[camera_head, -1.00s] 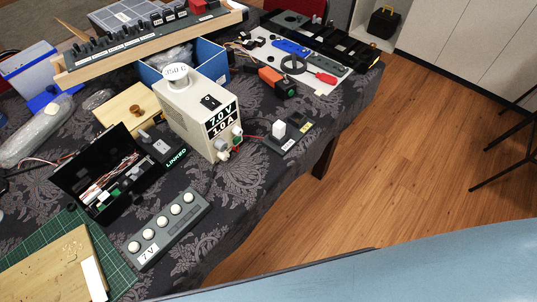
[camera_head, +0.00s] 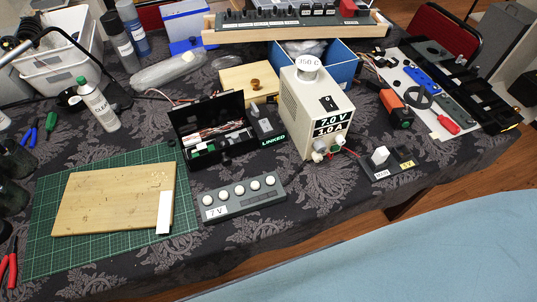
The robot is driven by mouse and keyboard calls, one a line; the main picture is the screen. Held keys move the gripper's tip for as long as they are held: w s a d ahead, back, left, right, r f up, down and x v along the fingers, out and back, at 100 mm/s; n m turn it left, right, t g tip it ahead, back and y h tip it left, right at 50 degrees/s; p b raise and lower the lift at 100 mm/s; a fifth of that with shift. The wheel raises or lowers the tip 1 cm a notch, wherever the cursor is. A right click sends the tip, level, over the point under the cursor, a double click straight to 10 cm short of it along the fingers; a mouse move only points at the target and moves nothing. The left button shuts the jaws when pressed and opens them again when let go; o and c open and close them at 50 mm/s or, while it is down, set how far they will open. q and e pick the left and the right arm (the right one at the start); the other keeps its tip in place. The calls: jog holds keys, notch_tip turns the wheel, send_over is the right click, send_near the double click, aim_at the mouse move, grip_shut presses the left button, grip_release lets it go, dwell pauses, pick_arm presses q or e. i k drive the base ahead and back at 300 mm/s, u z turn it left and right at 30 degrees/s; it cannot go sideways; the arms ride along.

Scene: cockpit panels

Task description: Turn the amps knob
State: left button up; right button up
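A cream power supply (camera_head: 302,115) stands on the cloth-covered table, right of centre. Its front display (camera_head: 331,127) reads 7.0 V above 1.0 A. Below the display are small pale terminals or knobs, one at the lower left (camera_head: 318,156) and one at the right (camera_head: 340,141). Their labels are too small to read, so I cannot tell which is the amps knob. A black switch (camera_head: 328,103) is above the display. A white round piece marked 350 C (camera_head: 308,63) sits on top. Neither of my grippers is in view.
A grey strip with several white knobs marked 7 V (camera_head: 240,197) lies in front. An open black box (camera_head: 212,128) stands left of the supply. A small switch block (camera_head: 393,168) is to its right, joined by a red wire. A blue bin (camera_head: 345,73) is behind.

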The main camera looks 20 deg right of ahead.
aim_at(317, 158)
jog(key=u, duration=1.9)
jog(key=k, duration=1.85)
jog(key=z, duration=1.85)
jog(key=i, duration=0.55)
